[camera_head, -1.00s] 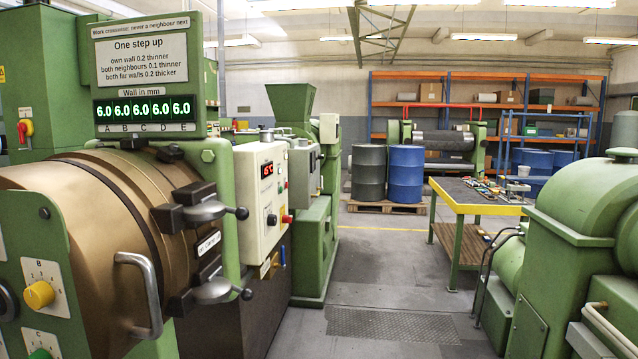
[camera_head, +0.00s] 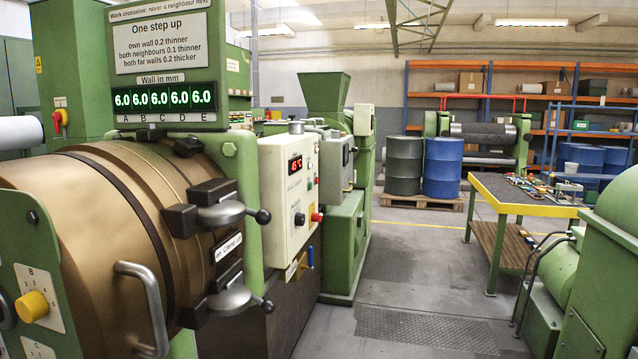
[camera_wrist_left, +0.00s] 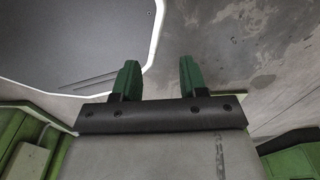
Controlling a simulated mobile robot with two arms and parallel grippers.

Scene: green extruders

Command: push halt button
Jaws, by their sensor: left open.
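A red button (camera_head: 316,217) sticks out from the right edge of a cream control box (camera_head: 290,188) on the green extruder. A black knob sits on the box's front beside it, below a red lit display. I cannot read a halt label on the button. My left gripper (camera_wrist_left: 158,75) shows only in the left wrist view. Its two green fingers are apart with nothing between them, above a grey floor. It is not in the head view, so its distance from the button cannot be told. My right gripper is in neither view.
A bronze barrel (camera_head: 95,230) with a bar handle and clamp levers fills the near left. A wall-thickness display (camera_head: 165,98) reads 6.0 throughout. A workbench (camera_head: 510,190) and green machinery (camera_head: 610,250) stand at right. Clear floor (camera_head: 395,260) runs between.

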